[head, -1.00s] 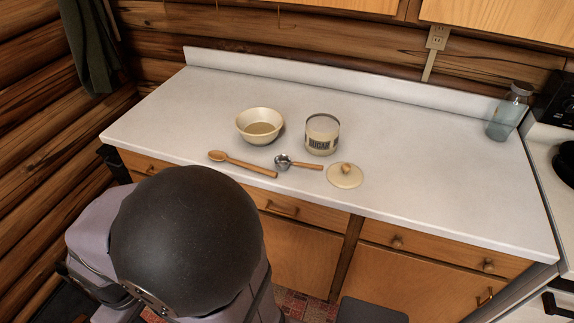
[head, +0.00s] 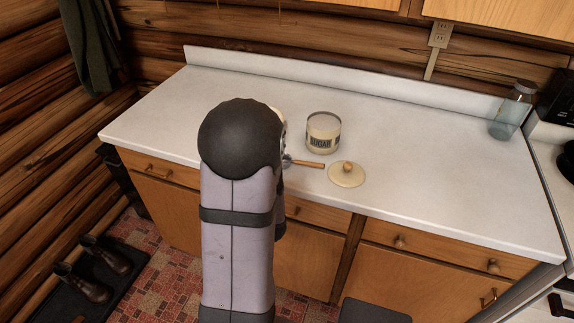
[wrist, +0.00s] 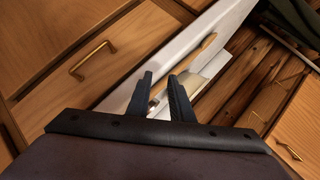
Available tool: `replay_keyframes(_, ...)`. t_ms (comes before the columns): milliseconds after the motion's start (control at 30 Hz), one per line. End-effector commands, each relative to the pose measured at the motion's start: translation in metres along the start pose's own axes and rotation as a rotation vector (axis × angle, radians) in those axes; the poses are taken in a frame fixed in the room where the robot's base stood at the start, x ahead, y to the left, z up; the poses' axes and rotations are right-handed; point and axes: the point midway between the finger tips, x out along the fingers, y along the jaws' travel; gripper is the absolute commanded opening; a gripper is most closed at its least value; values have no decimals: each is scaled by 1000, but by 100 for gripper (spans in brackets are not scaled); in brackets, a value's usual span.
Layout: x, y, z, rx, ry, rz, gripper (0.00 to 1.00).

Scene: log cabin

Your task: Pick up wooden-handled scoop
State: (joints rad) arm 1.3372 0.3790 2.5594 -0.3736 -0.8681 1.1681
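The wooden-handled scoop lies on the white counter in the head view. Its wooden handle (head: 310,164) points right, and its metal cup is partly hidden behind my arm. In the wrist view my gripper (wrist: 160,77) is open, its two dark fingers apart. My gripper is hidden behind my arm in the head view.
The sugar canister (head: 323,133) stands open behind the scoop. Its cream lid (head: 347,174) lies right of the handle. A glass jar (head: 511,112) stands at the far right of the counter (head: 430,165). The bowl is mostly hidden, and the wooden spoon is hidden behind my arm.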

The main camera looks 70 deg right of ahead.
Motion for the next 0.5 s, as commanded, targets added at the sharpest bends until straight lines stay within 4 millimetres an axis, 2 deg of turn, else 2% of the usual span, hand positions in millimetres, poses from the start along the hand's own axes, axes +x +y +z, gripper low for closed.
replay_keyframes(33,-3,13,-23,85,55,-19,20)
replay_keyframes(200,-18,36,-73,291,174,-103,20)
replay_keyframes(300,-28,47,-94,381,225,-143,20)
replay_keyframes(500,-42,62,-116,489,283,-196,20)
